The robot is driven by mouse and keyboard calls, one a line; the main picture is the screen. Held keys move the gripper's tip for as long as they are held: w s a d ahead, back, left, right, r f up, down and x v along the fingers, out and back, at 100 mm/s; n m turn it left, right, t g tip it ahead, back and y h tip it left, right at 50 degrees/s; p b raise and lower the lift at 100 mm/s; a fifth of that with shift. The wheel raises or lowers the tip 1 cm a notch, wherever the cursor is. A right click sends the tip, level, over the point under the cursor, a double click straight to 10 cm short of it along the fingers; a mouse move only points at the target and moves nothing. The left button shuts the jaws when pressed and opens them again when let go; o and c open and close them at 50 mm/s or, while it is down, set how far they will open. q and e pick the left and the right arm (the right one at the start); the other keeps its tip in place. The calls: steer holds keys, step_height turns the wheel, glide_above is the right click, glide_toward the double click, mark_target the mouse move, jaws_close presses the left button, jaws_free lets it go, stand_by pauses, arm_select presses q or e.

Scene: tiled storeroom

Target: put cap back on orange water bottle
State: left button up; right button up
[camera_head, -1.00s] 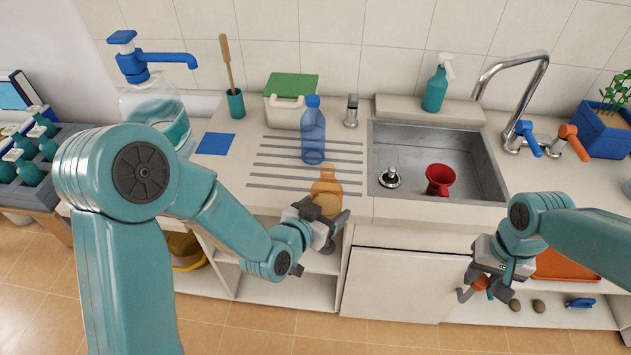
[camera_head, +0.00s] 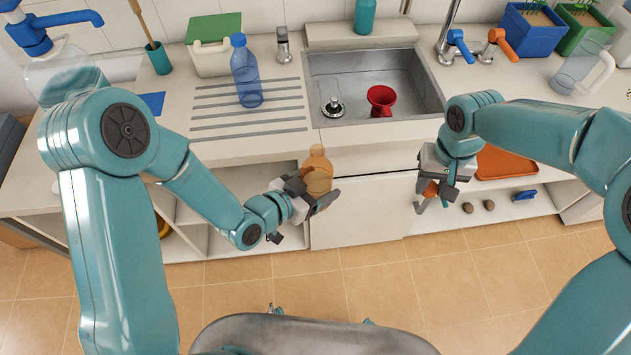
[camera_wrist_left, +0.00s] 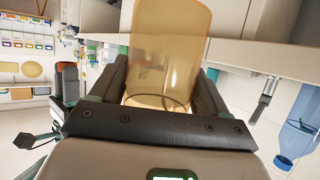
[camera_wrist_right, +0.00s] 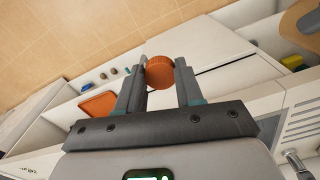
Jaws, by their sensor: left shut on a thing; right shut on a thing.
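The orange water bottle (camera_head: 318,177) is translucent amber. My left gripper (camera_head: 322,197) is shut on it and holds it in front of the counter edge. In the left wrist view the bottle (camera_wrist_left: 168,50) fills the space between the fingers; its mouth is out of that view. The orange cap (camera_wrist_right: 159,72) is round and ridged. My right gripper (camera_wrist_right: 160,80) is shut on it at the fingertips. In the head view the cap (camera_head: 431,189) is partly hidden by the right gripper (camera_head: 433,195). Bottle and cap are well apart, the cap to the right.
A blue bottle (camera_head: 246,75) stands on the ridged drainboard. The sink (camera_head: 420,88) holds a red funnel-like cup (camera_head: 381,100). An orange tray (camera_head: 505,163) lies on a shelf below the counter at right. The space between my grippers is clear.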

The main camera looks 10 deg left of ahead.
arm_select(q)
steer(key=shift+w, duration=0.1)
arm_select(e)
steer(key=shift+s+d+m, duration=0.15)
steer(key=shift+s+m, duration=0.15)
steer(key=shift+m, duration=0.1)
steer(key=shift+s+d+r+m, duration=0.15)
steer(key=shift+r+m, duration=0.15)
steer(key=shift+m, duration=0.3)
steer(key=r+m, duration=0.1)
steer(key=w+r+m, duration=0.1)
steer(key=r+m, duration=0.1)
steer(key=shift+w+r, duration=0.25)
steer(key=a+r, duration=0.4)
steer(key=a, duration=0.4)
steer(key=a+r, duration=0.4)
steer(key=a, duration=0.4)
steer(key=a+r, duration=0.4)
steer(key=a, duration=0.4)
steer(key=shift+r, duration=0.25)
steer(key=shift+s+a+r, duration=0.1)
steer(key=shift+s+a, duration=0.1)
steer(key=shift+w, duration=0.1)
